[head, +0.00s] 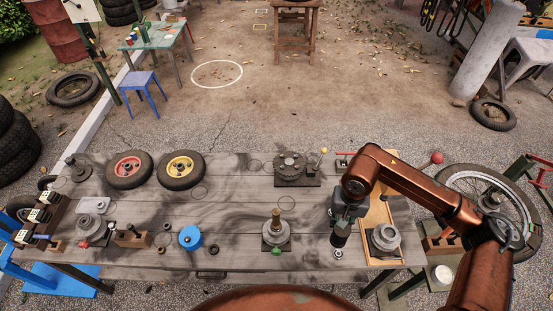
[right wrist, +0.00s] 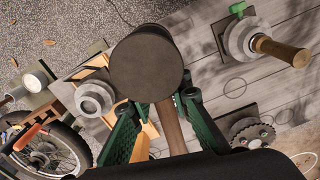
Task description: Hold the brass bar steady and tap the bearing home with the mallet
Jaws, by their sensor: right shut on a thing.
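The brass bar (head: 276,218) stands upright on a round grey hub (head: 276,238) at the middle front of the bench. In the right wrist view the bar (right wrist: 283,50) points right from the hub (right wrist: 243,40). I cannot make out the bearing; the bar's foot hides the hub's centre. My right gripper (right wrist: 158,108) is shut on the wooden handle of the mallet (right wrist: 147,62), whose dark round head faces the camera. In the head view the mallet (head: 340,240) is right of the bar, apart from it. My left gripper is not in view.
A wooden tray (head: 374,216) with a grey hub (head: 384,239) is right of the mallet. A blue round part (head: 190,238) lies left of the bar. Two small wheels (head: 129,169) and a flanged fixture (head: 290,166) stand along the back.

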